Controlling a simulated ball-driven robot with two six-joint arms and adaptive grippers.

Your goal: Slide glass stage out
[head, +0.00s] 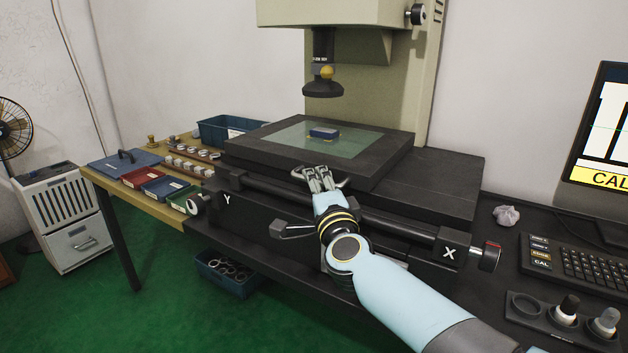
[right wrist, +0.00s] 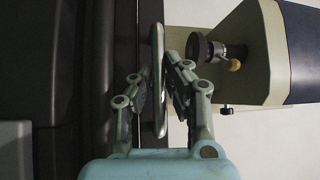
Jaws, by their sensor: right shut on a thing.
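The glass stage is a black plate (head: 255,147) with a greenish glass pane (head: 290,137) set in its top, on the measuring machine's black base. The fingers hide part of the handle. My left gripper is not in view.
The lens (head: 323,89) hangs above the stage. A wooden side table (head: 105,178) with trays stands left. A keyboard (head: 590,268) and crumpled paper (head: 506,215) lie right.

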